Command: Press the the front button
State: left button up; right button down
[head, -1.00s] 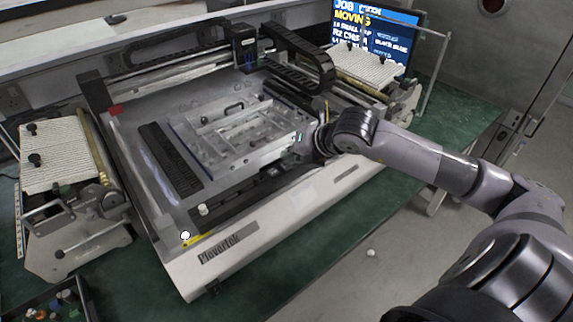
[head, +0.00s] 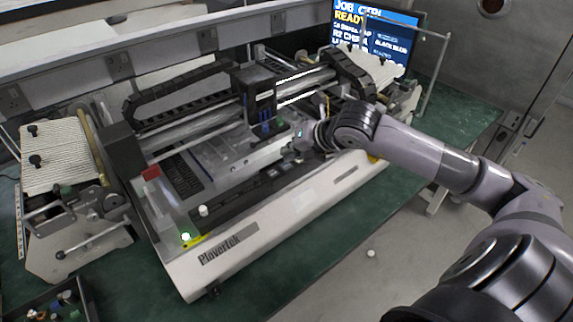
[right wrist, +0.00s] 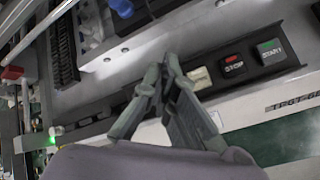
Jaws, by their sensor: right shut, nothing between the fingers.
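Which one the task calls the front button is not labelled. My right gripper (right wrist: 171,68) is shut and empty, its fingertips just left of the cream button; touching or apart cannot be told. In the head view my right gripper (head: 303,137) is over the right part of the white Plovertek machine (head: 270,235), partly hidden by its own wrist. My left gripper is not in view.
A gantry (head: 262,95) spans the machine close behind my right gripper. A green lamp (head: 186,237) glows at the front left corner. A screen (head: 375,38) reads READY. A roller stand (head: 75,190) stands left; bare green tabletop (head: 455,115) shows right.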

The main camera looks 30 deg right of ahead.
aim_at(290, 165)
jog(key=shift+r+p, duration=1.15)
jog(key=shift+r, duration=1.45)
jog(key=shift+f, duration=0.1)
